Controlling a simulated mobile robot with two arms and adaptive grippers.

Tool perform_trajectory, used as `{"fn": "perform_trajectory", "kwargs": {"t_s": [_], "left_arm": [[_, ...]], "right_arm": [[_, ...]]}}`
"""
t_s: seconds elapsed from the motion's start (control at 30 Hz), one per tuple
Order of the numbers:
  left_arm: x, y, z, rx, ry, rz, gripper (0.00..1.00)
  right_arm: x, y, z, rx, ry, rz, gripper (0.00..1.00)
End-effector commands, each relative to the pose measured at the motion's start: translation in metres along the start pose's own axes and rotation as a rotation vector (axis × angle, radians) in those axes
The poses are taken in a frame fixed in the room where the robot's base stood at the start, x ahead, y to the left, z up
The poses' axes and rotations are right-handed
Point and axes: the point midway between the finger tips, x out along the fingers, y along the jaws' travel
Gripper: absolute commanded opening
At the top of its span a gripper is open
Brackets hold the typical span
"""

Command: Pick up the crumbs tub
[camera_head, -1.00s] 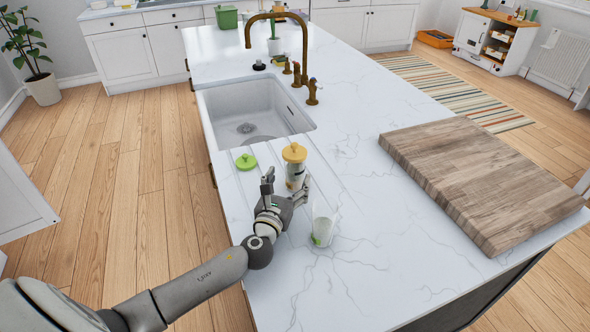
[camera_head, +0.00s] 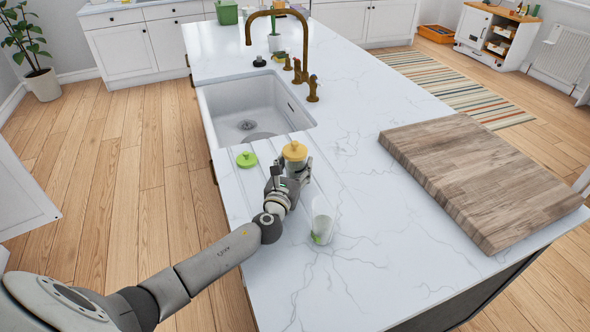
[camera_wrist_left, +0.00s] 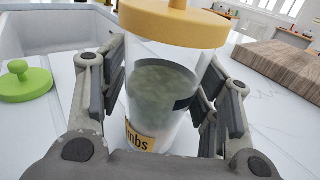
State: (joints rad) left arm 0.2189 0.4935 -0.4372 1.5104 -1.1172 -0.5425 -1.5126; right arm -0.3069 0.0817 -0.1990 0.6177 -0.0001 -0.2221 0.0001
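The crumbs tub (camera_head: 296,169) is a clear jar with a yellow lid, upright on the marble counter beside the sink. In the left wrist view the tub (camera_wrist_left: 165,85) holds greenish-grey contents, and its label shows the letters "mbs". My left gripper (camera_head: 291,172) is low at the tub, its fingers on either side. In the left wrist view the gripper (camera_wrist_left: 163,92) looks open around the tub; firm contact on both sides does not show. My right gripper is not in view.
A green lid (camera_head: 246,159) lies left of the tub. A clear cup (camera_head: 322,226) with something green inside stands nearer, to the right of my arm. The sink (camera_head: 252,108) and brass tap (camera_head: 302,55) are beyond. A wooden board (camera_head: 480,180) lies right, with bare counter between.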

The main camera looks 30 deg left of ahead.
Motion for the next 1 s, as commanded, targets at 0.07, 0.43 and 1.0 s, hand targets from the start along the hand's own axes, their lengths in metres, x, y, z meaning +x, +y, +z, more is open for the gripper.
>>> {"fn": "perform_trajectory", "kwargs": {"t_s": [0.07, 0.43, 1.0], "left_arm": [[0.000, 0.000, 0.000, 0.000, 0.000, 0.000, 0.42], [0.000, 0.000, 0.001, 0.001, -0.001, 0.000, 0.21], [-0.024, 0.008, 0.062, 0.001, -0.005, -0.003, 0.21]], "right_arm": [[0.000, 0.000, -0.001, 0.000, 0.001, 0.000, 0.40], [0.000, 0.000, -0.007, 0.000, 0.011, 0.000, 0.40], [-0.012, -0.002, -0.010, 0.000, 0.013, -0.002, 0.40]]}}
